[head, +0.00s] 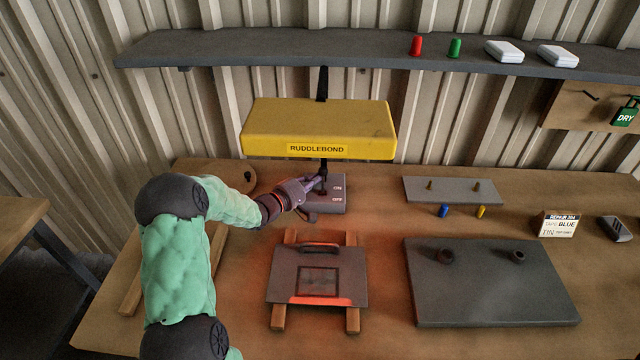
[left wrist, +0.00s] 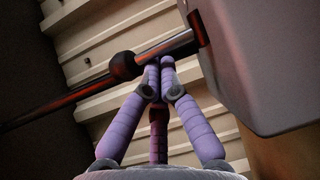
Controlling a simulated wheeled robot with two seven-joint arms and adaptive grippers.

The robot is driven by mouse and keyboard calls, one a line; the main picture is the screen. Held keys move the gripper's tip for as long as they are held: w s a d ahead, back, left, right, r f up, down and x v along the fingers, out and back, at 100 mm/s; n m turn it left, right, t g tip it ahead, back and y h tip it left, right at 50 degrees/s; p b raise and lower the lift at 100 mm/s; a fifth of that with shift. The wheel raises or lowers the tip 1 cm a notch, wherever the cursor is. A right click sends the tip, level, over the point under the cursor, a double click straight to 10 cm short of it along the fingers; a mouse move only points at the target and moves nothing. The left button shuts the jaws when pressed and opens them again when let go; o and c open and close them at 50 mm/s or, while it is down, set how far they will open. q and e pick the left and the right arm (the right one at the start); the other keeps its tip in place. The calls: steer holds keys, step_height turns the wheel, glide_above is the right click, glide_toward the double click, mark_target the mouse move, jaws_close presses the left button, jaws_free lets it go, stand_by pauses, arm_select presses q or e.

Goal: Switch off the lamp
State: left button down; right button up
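The lamp (head: 318,128) is a yellow hood marked RUDDLEBOND on a dark stem above the bench. A red glow falls on the bench below it. Its grey switch box (head: 332,207), marked ON above OFF, stands at the foot of the stem; its wall also fills the upper right of the left wrist view (left wrist: 265,70). There a dark lever (left wrist: 165,48) with a black ball comes out of a slot. My left gripper (head: 314,184) is at the lever, its purple fingertips together against the rod (left wrist: 160,64). Whether they grip it is unclear. My right gripper is not in view.
A grey panel (head: 345,262) with a handle and window lies on two wooden strips in front of the switch box. A dark plate (head: 490,290) with two knobs lies at right, a smaller plate (head: 470,190) behind it. A shelf (head: 270,50) runs above.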

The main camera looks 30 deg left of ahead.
mark_target(323, 180)
arm_select(q)
steer(key=shift+s+d+m+t, duration=0.35)
steer(key=shift+m+t, duration=0.25)
steer(key=shift+t, duration=0.1)
steer(key=shift+s+r, duration=0.1)
steer(key=shift+s+d, duration=0.2)
steer(key=shift+s, duration=0.1)
steer(key=shift+s+d, duration=0.1)
steer(key=shift+s, duration=0.05)
steer(key=shift+s+d+f+m+t, duration=0.1)
steer(key=shift+s+f+m+t, duration=0.1)
steer(key=shift+m+t, duration=0.35)
steer(key=shift+s, duration=0.1)
steer(key=shift+s+d, duration=0.15)
